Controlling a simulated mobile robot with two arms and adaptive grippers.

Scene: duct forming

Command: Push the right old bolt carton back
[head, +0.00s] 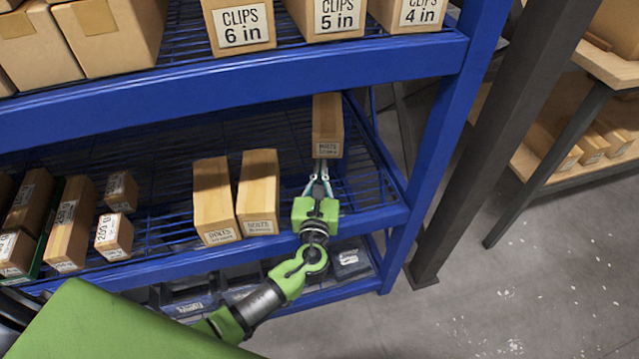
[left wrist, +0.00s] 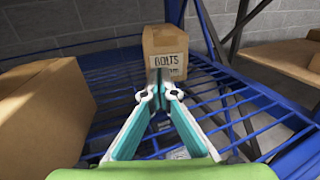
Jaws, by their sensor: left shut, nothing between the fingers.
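The right bolt carton (head: 327,122) is a narrow brown box with a white label, standing on the lower blue wire shelf near its right end. It sits farther back than the two bolt cartons to its left. In the left wrist view the carton (left wrist: 165,48) stands straight ahead, its BOLTS label facing me. My left gripper (head: 320,166) is shut and empty, its fingertips at the carton's front face. In the left wrist view the fingertips (left wrist: 158,90) overlap the label's lower edge; I cannot tell if they touch. My right gripper is not in view.
Two bolt cartons, a left one (head: 213,200) and a right one (head: 258,192), stand near the shelf's front edge (head: 200,248). A blue upright (head: 455,120) bounds the shelf on the right. Clips cartons (head: 238,22) stand on the shelf above. Bare wire shelf lies right of the gripper.

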